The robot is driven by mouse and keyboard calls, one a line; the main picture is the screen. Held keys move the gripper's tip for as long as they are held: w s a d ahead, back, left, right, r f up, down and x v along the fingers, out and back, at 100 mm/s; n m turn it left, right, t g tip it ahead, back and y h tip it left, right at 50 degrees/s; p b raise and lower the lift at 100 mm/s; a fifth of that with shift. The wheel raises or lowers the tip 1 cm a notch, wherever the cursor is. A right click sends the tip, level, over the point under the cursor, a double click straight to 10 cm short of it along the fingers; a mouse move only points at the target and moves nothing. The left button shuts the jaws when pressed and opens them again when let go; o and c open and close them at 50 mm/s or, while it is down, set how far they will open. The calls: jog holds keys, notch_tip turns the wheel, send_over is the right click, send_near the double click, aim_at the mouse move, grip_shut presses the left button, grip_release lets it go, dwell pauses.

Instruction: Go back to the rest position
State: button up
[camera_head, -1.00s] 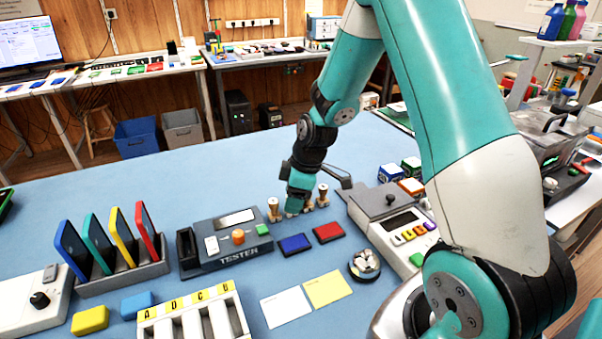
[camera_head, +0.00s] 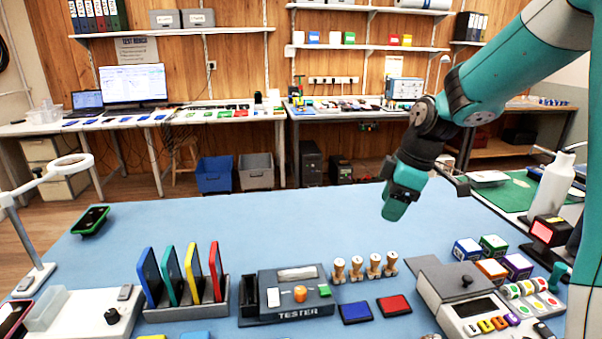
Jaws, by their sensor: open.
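My gripper (camera_head: 392,212) hangs at the end of my teal arm, above the back right part of the blue table (camera_head: 250,222). It points down and is clear of the table objects. Its jaws are turned so that the gap between them hardly shows, and I see nothing held in it. Below and in front of it stands a row of several wooden stamps (camera_head: 374,266) on a holder, all apart from the gripper.
A tester (camera_head: 298,312) sits at the front middle, beside a rack (camera_head: 185,313) of coloured phones. Blue (camera_head: 356,312) and red (camera_head: 394,305) pads lie right of it. A grey device (camera_head: 470,300) and small boxes (camera_head: 491,270) stand at the right. The table's back middle is clear.

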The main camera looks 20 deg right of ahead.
jog(key=shift+a, duration=0.1)
jog(key=s+a+r+p, duration=0.1)
jog(key=s+a+r, duration=0.1)
jog(key=s+a, duration=0.15)
jog(key=s+a+r+m+y+p, duration=0.1)
jog(key=s+a+r, duration=0.1)
jog(key=a, duration=0.3)
jog(key=s+a+r, duration=0.2)
jog(key=a, duration=0.3)
jog(key=s+a+r+m+g+p, duration=0.1)
jog(key=s+a+m+g+p, duration=0.1)
jog(key=s+a, duration=0.6)
jog(key=s, duration=0.5)
jog(key=shift+r+m+y, duration=0.4)
